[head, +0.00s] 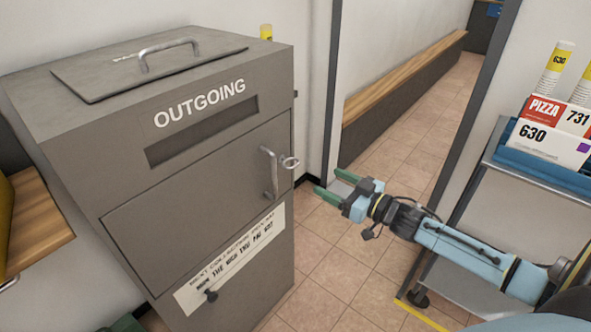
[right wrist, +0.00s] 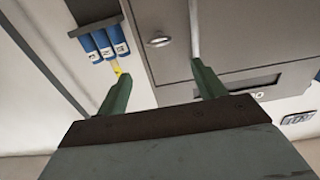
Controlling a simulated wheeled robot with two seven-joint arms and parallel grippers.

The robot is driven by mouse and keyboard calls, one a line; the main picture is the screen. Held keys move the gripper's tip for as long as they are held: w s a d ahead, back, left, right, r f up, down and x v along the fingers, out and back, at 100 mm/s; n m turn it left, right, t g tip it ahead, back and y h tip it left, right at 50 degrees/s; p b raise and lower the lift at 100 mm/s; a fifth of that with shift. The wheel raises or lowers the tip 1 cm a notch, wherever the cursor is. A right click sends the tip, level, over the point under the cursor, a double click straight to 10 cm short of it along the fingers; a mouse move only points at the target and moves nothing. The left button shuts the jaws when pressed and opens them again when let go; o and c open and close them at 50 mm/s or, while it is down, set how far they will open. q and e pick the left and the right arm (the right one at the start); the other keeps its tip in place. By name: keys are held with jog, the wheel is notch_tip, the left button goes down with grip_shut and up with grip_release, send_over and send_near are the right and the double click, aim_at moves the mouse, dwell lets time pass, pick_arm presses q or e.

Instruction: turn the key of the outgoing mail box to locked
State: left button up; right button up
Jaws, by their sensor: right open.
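The grey outgoing mail box (head: 120,140) stands at the left in the head view, its door shut. A key with a round ring-like head (head: 289,162) sticks out at the door's right edge, beside the vertical handle (head: 270,172). The way the key is turned is hard to read. My right gripper (head: 331,184) is open and empty, to the right of the key and apart from it. In the right wrist view the key (right wrist: 159,41) shows beyond the two green fingers (right wrist: 160,76). A green piece, seemingly my left gripper (head: 125,323), barely shows at the bottom edge.
A wooden bench (head: 405,75) runs along the back wall. A wooden ledge (head: 35,220) is left of the box. The tiled floor between box and cart is clear.

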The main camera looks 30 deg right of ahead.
aim_at(296, 165)
jog(key=b+x, duration=0.3)
jog(key=x, duration=0.8)
jog(key=shift+w+d+f, duration=0.1)
jog(key=shift+w+f, duration=0.05)
pick_arm(q)
jog(key=d+r, duration=0.3)
jog(key=r, duration=0.6)
jog(key=shift+s+r+t+h, duration=0.2)
jog(key=shift+t+h, duration=0.1)
jog(key=shift+h, duration=0.1)
pick_arm(e)
jog(key=shift+w+a, duration=0.2)
jog(key=shift+w, duration=0.35)
pick_arm(q)
jog(key=shift+d, duration=0.1)
pick_arm(e)
jog(key=c, duration=1)
